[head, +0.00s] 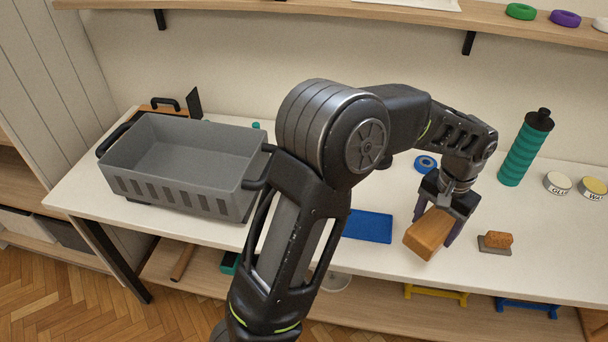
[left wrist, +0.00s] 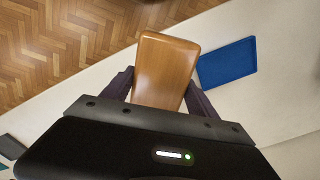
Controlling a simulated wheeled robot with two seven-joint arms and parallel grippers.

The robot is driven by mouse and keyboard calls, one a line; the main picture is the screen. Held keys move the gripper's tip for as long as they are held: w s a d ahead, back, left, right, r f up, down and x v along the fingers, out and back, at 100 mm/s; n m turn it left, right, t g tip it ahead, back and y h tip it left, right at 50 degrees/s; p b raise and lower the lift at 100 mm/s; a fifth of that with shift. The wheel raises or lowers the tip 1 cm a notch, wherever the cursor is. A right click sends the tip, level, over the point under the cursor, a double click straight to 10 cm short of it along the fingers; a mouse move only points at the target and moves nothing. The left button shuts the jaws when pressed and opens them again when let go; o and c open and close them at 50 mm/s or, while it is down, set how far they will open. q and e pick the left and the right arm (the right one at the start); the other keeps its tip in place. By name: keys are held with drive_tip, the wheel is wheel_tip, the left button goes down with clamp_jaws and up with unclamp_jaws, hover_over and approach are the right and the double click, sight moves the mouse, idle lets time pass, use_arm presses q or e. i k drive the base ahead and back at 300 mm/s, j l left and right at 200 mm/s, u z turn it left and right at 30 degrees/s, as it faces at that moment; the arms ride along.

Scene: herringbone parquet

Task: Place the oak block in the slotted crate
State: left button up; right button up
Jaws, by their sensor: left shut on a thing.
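The oak block (head: 428,233) is a brown wooden block held between the fingers of my left gripper (head: 436,218), above the front part of the white table. In the left wrist view the block (left wrist: 165,70) sits between the two dark fingers (left wrist: 160,92). The slotted crate (head: 183,165) is a grey open box with slots along its front wall and black handles at its ends. It stands at the left of the table, well apart from the block, and the visible part of its inside is empty. My right gripper is not in view.
A blue tray (head: 368,226) lies left of the block; it also shows in the left wrist view (left wrist: 228,63). An orange-brown brush-like piece (head: 497,241) lies to the right. A teal bottle (head: 525,148) and tins (head: 557,184) stand behind it. A shelf (head: 390,17) runs above the table.

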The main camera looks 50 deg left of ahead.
sight(193, 177)
drive_tip(key=k+j+u, duration=0.15)
drive_tip(key=k+j, duration=0.15)
drive_tip(key=k+j+u, duration=0.25)
drive_tip(key=k+j, duration=0.25)
drive_tip(key=j, duration=0.25)
drive_tip(key=k+j+u, duration=0.15)
drive_tip(key=j, duration=0.25)
drive_tip(key=k, duration=0.1)
